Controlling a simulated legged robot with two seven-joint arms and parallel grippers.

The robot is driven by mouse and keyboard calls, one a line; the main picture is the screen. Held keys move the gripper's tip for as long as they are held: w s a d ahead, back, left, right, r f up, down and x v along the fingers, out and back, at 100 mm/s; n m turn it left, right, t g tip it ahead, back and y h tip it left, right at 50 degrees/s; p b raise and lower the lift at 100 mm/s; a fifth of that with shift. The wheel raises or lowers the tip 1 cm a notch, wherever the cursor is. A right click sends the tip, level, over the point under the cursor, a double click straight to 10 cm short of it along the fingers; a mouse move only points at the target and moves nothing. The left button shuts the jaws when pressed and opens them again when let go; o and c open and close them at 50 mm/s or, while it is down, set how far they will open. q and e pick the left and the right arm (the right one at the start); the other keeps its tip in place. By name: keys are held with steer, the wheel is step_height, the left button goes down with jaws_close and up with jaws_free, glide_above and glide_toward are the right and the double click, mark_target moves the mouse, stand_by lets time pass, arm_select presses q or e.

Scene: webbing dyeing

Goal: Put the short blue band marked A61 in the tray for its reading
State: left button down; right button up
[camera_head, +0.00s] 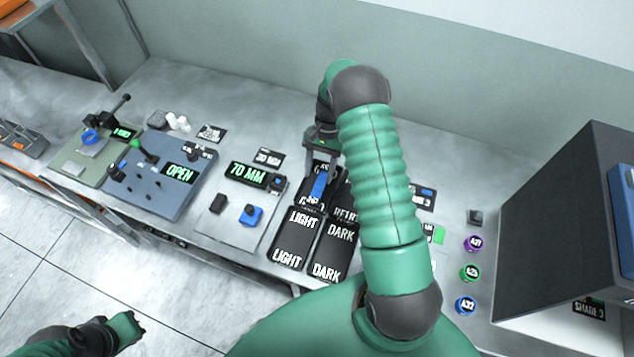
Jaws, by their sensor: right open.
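A short blue band (319,187) lies on the back left black tray (308,200), whose label is partly covered; no A61 mark is readable on the band. My right gripper (320,165) is open just above and behind the band, its fingers pointing down. I cannot tell whether they touch the band. Beside it is a tray marked RETRY (345,213), partly hidden by my right arm. In front are trays marked LIGHT (293,240) and DARK (334,248). A gauge display (248,175) reads 70 MM.
A blue-grey fixture (150,190) with a display reading OPEN stands left of the gauge. A blue ring (90,137) sits on the green fixture. Round labelled pieces (470,273) stand at right, beside a large dark box (560,220). My right arm hides the bench behind it.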

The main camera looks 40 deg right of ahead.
mark_target(322, 175)
steer(key=b+v, duration=0.1)
steer(key=v, duration=0.6)
steer(key=s+a+r+n+t+h, duration=0.2)
steer(key=s+a+n, duration=0.3)
steer(key=a, duration=0.6)
steer(key=s+a+r+n+t+h, duration=0.2)
steer(key=s+a+n, duration=0.4)
steer(key=a, duration=0.5)
steer(key=shift+r+n+t, duration=0.2)
steer(key=shift+n+t, duration=0.1)
steer(key=shift+n, duration=0.4)
steer(key=shift+s+d, duration=0.2)
steer(key=shift+d, duration=0.05)
